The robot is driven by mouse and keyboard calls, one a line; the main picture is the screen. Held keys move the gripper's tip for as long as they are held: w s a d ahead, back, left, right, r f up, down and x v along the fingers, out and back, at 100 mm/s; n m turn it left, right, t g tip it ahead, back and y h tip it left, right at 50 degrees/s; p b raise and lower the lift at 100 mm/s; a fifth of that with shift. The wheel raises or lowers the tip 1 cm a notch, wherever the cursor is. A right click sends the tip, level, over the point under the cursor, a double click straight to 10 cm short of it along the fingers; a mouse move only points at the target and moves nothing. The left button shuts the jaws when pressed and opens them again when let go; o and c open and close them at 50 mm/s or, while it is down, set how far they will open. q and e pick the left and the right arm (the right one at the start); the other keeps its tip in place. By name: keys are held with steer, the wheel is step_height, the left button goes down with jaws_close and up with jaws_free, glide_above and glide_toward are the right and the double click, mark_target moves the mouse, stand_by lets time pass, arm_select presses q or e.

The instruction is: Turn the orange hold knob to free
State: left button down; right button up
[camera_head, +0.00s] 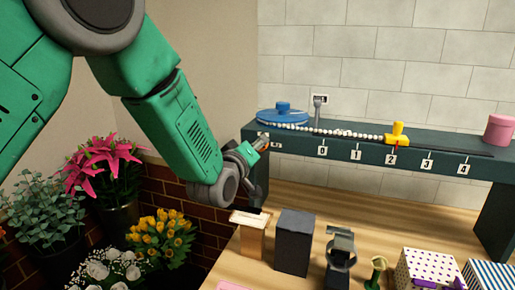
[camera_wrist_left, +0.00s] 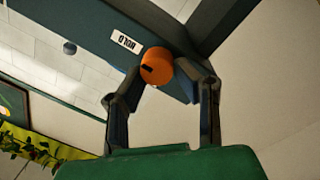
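The orange hold knob (camera_wrist_left: 156,66) is on the end of the dark green beam, beside a white HOLD label (camera_wrist_left: 126,41). A dark mark shows on the knob's left side in the left wrist view. My left gripper (camera_wrist_left: 159,70) has one fingertip at each side of the knob, and they appear to touch it. In the head view my left gripper (camera_head: 259,146) is at the beam's left end and mostly covers the knob. My right gripper is not in view.
The dark beam (camera_head: 440,154) carries a blue disc (camera_head: 283,117), a yellow slider (camera_head: 398,134) near mark 2 and a pink cylinder (camera_head: 499,130). Boxes and small stands are on the wooden table below. Potted flowers (camera_head: 161,232) stand at left under my arm.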

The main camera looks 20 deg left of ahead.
arm_select(q)
steer(key=shift+s+d+f, duration=0.15)
steer(key=shift+d+f, duration=0.2)
steer(key=shift+d, duration=0.35)
steer(key=shift+a+f+n+t+y+b, duration=0.15)
steer(key=shift+n+y+b, duration=0.1)
steer(key=shift+n+b, duration=2.7)
steer(key=shift+a+n+t+y+b, duration=0.1)
steer(key=shift+n+y+b, duration=0.1)
steer(key=shift+n+b, duration=2.7)
steer(key=shift+a+f+n+t+y+b, duration=0.15)
steer(key=shift+n+y+b, duration=0.1)
steer(key=shift+n+b, duration=2.7)
arm_select(e)
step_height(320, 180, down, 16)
steer(key=p, duration=0.1)
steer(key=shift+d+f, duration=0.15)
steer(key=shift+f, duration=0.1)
arm_select(q)
steer(key=shift+r+n, duration=0.15)
steer(key=shift+n, duration=0.55)
